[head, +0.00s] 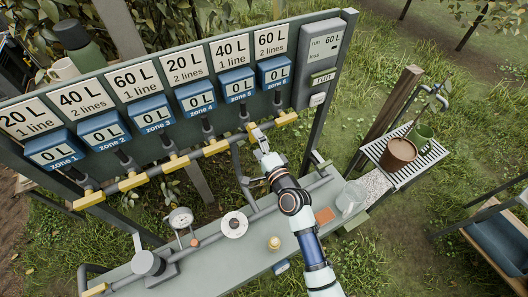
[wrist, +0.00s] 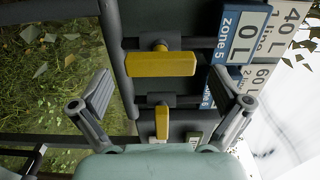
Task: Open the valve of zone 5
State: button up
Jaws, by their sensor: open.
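The zone 5 valve has a yellow handle (head: 252,131) on the pipe under the blue zone 5 meter (head: 237,85), which reads 0 L. In the wrist view this yellow handle (wrist: 160,64) lies in line with the riser pipe toward the zone 5 label (wrist: 228,36). The zone 6 handle (head: 286,118) lies along the manifold, across its riser; it also shows in the wrist view (wrist: 162,122). My gripper (head: 261,138) is close to the zone 5 handle. In the wrist view its two fingers (wrist: 162,98) are spread wide with nothing between them held.
Other yellow handles, such as zone 4's (head: 216,147), lie along the manifold to the left. A bench (head: 190,262) with gauges is below my arm. A grey control box (head: 319,65) is at the board's right end.

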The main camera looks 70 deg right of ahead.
jog(key=v, duration=0.8)
jog(key=shift+w, duration=0.1)
